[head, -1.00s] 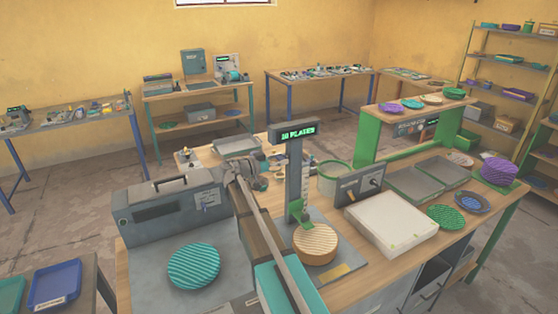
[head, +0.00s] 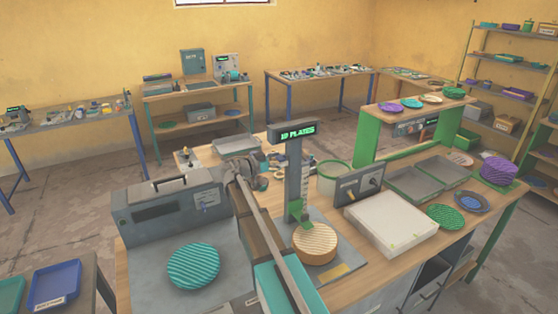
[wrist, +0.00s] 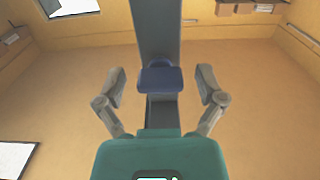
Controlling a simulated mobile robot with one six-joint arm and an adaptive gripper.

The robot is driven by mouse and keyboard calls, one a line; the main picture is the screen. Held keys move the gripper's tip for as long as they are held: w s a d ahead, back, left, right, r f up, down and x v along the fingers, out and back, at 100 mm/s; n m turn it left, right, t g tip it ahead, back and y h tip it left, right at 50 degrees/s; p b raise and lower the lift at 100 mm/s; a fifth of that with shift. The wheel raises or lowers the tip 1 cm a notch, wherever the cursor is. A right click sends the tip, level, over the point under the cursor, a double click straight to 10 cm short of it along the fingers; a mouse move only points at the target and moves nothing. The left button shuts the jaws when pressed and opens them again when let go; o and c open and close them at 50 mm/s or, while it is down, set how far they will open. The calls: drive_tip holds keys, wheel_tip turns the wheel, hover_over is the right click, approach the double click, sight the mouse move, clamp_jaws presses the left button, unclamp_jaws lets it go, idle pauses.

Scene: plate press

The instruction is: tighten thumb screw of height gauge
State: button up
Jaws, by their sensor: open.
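The height gauge stands on the middle bench in the head view, with a grey upright column (head: 294,180), a "10 PLATES" display (head: 297,131) on top and a green slider (head: 302,213). The slider is just above a tan ribbed plate (head: 315,244). In the wrist view my gripper (wrist: 160,84) is open, its fingers either side of a small dark-blue block (wrist: 160,78) on a grey upright. The block looks like the gauge's thumb screw, but I cannot be sure. A clear gap shows on both sides of it. In the head view my arm partly hides the gripper.
A grey machine (head: 172,210) and a teal ribbed plate (head: 194,266) are left of my arm. Grey trays (head: 412,184) lie farther right.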

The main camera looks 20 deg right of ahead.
drive_tip(key=shift+a, duration=0.1)
drive_tip(key=a, duration=1.1)
drive_tip(key=shift+s+a, duration=0.2)
drive_tip(key=shift+a, duration=0.2)
